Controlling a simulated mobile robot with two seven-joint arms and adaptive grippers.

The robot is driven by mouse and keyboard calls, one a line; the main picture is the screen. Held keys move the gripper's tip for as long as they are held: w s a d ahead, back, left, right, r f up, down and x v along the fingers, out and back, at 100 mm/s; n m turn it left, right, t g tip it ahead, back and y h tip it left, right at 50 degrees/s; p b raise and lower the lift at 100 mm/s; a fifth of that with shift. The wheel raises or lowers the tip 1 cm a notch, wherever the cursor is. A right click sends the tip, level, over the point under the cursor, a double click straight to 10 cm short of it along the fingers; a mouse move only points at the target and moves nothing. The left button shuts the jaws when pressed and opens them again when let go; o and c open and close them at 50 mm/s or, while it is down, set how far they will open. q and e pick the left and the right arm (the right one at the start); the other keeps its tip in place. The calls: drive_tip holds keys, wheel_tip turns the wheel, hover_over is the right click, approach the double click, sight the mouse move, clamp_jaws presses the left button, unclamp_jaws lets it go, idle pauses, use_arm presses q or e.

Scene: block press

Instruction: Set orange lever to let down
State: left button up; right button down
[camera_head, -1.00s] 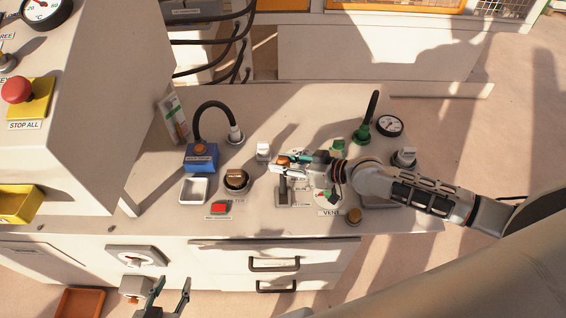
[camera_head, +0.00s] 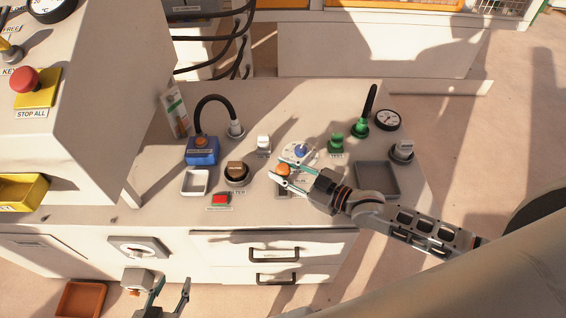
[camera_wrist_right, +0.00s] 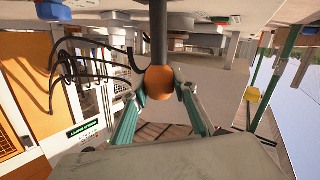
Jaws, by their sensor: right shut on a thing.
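The orange lever's ball knob (camera_head: 283,169) shows in the head view above the middle of the bench top, over a small dark base plate. In the right wrist view, the orange knob (camera_wrist_right: 159,84) sits at the end of a dark shaft (camera_wrist_right: 159,35). My right gripper (camera_head: 281,171) reaches in from the right, with its fingers on either side of the knob, shut on it. It also shows in the right wrist view (camera_wrist_right: 158,92). The lever's shaft is mostly hidden in the head view. My left gripper (camera_head: 170,292) is open and empty at the bottom, below the bench front.
Close by stand a blue dial (camera_head: 300,150), a brown-black knob (camera_head: 236,172), a red switch (camera_head: 221,199) and a green knob (camera_head: 336,143). A blue box (camera_head: 201,150) with a black hose stands left. A grey tray (camera_head: 377,180) lies right.

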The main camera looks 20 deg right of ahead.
drive_tip(key=shift+n+t+y, duration=0.3)
drive_tip(key=shift+n+t, duration=0.3)
drive_tip(key=shift+n, duration=0.1)
drive_tip(key=shift+s+a+f, duration=0.2)
drive_tip(key=shift+s, duration=0.45)
drive_tip(key=shift+s+a+f, duration=0.2)
drive_tip(key=shift+s, duration=0.45)
drive_tip(key=shift+s+a+f, duration=0.2)
drive_tip(key=shift+s, duration=0.45)
drive_tip(key=c, duration=1.6)
unclamp_jaws()
drive_tip(key=v, duration=1.2)
